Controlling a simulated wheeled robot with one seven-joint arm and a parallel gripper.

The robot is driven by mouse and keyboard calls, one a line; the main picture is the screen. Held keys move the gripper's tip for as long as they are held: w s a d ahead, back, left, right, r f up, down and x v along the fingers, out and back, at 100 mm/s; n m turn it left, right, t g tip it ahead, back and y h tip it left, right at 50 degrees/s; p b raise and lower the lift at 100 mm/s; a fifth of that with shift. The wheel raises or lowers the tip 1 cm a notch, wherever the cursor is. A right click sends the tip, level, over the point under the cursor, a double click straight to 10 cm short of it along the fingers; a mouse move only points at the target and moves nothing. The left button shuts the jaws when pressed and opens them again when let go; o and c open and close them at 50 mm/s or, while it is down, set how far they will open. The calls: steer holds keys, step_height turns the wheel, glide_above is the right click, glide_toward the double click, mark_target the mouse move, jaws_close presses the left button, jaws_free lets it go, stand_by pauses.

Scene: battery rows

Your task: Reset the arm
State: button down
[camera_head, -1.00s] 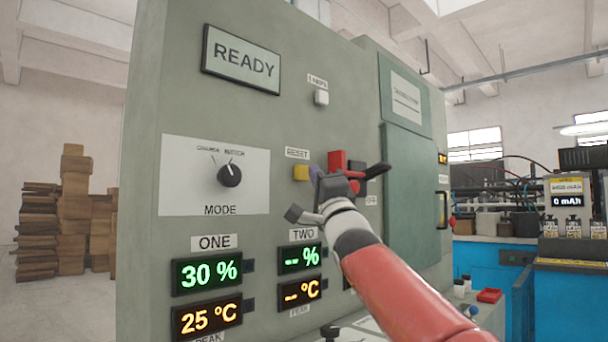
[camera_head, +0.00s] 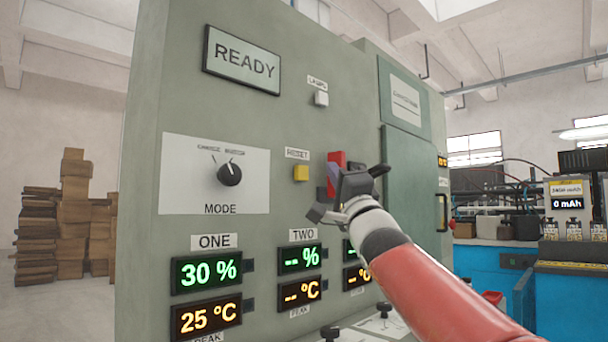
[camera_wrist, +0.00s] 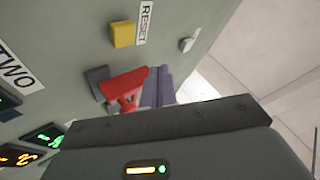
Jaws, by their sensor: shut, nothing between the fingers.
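My gripper (camera_head: 332,180) is in front of the grey cabinet panel, right of the yellow button (camera_head: 300,173) under the RESET label. In the wrist view its fingers (camera_wrist: 158,84) are together and empty, beside a red switch handle (camera_wrist: 122,86) on a dark mount; I cannot tell whether they touch it. The yellow button (camera_wrist: 122,35) is also clear of the fingers there. In the head view the red handle (camera_head: 336,158) shows above my gripper, which hides its lower part. My red and white arm reaches in from the lower right.
The cabinet (camera_head: 145,240) fills the middle, with a READY screen (camera_head: 241,60), a MODE knob (camera_head: 229,173) and lit displays, ONE reading 30 % and 25 °C. Blue equipment (camera_head: 480,270) stands at right. Stacked boxes (camera_head: 73,215) stand at left.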

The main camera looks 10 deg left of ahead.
stand_by(0.4)
steer(key=s+d+f+n+g+h, duration=0.1)
steer(key=s+d+f+g+h, duration=0.25)
steer(key=f, duration=0.55)
steer(key=s+d+f+n+g+h, duration=0.15)
steer(key=s+d+f+h, duration=0.3)
steer(key=f, duration=0.45)
steer(key=s+d+f+n+g+h, duration=0.1)
steer(key=s+d+f+g+h, duration=0.25)
steer(key=f, duration=0.55)
steer(key=s+d+f+n+g, duration=0.1)
steer(key=s+f+n+g, duration=0.1)
steer(key=s+f, duration=0.5)
steer(key=s+d+f+n+g+h, duration=0.1)
steer(key=s+d+f+n+g, duration=0.1)
steer(key=s+f+g, duration=0.2)
steer(key=s+d+f+n+g, duration=0.2)
steer(key=s+f+g, duration=0.1)
steer(key=s+f, duration=0.8)
step_height(320, 180, down, 4)
steer(key=shift+d, duration=0.15)
